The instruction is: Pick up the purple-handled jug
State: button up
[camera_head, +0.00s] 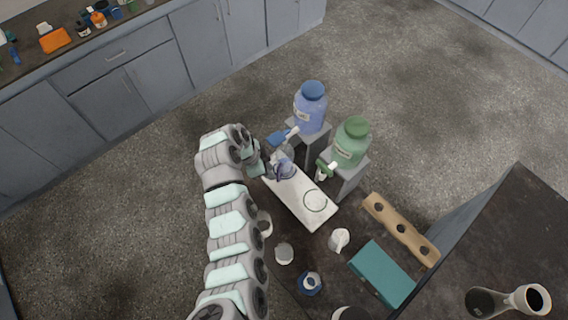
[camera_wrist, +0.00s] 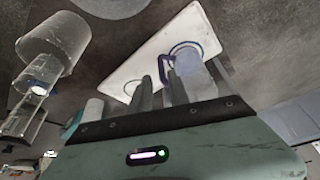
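The jug (camera_head: 286,169) with a purple handle stands at the upper-left end of a white board; its body is clear or pale. In the wrist view its purple handle (camera_wrist: 166,65) shows at my fingertips, with the jug body (camera_wrist: 197,78) to the right, partly behind a finger. My gripper (camera_head: 267,166) is beside the jug on its left. In the wrist view my gripper (camera_wrist: 159,80) has a gap between its fingers and looks open. The handle is close to the gap; I cannot tell whether a finger touches it.
The white board (camera_head: 297,198) has a ring mark at its other end. A blue bottle (camera_head: 310,108) and a green bottle (camera_head: 351,142) with taps stand on grey blocks behind it. A white jug (camera_head: 339,240), teal box (camera_head: 383,273) and wooden rack (camera_head: 401,228) are to the right.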

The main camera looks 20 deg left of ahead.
aim_at(278, 181)
jog(key=shift+x, duration=3.8)
jog(key=shift+a, duration=0.1)
grip_shut()
